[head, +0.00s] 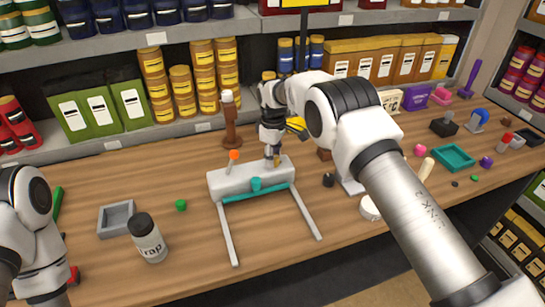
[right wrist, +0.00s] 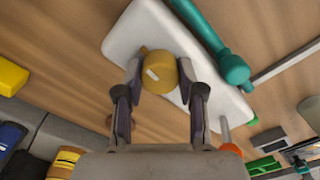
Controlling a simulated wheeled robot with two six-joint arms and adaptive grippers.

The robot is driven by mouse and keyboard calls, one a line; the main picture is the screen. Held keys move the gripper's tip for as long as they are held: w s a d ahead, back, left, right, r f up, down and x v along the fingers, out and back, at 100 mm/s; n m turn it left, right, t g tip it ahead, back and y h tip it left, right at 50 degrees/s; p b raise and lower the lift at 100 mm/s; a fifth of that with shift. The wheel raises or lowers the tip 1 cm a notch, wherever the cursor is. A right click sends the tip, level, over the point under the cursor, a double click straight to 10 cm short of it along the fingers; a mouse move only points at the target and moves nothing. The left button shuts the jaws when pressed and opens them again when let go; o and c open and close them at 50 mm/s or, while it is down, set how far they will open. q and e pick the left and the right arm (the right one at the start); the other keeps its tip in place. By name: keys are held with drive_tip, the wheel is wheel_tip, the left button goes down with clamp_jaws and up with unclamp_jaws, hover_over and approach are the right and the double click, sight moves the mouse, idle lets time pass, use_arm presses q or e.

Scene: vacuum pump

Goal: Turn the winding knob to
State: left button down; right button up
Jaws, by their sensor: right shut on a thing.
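The vacuum pump is a pale box (head: 225,181) on the wooden table, with two grey rails reaching toward me. A teal bar with a round teal cap (head: 256,184) runs along its front, and an orange-tipped lever (head: 234,155) stands at its left end. The winding knob (head: 277,162) is a small brass-yellow knob on top at the right. In the right wrist view the knob (right wrist: 158,72) shows a white mark on its face. My right gripper (right wrist: 159,78) has one finger on each side of the knob and is shut on it. My left gripper is out of view.
A black cylinder (head: 328,180) is close on the right. Stocked shelves line the back.

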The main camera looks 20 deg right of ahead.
drive_tip(key=m, duration=0.4)
drive_tip(key=shift+s+f+m, duration=0.2)
drive_tip(key=shift+f+m, duration=0.1)
drive_tip(key=m, duration=1)
drive_tip(key=shift+m, duration=0.4)
drive_tip(key=m, duration=1.5)
drive_tip(key=shift+m+b, duration=0.3)
drive_tip(key=m, duration=0.5)
drive_tip(key=shift+w+r, duration=0.1)
drive_tip(key=m, duration=0.4)
drive_tip(key=shift+m, duration=0.3)
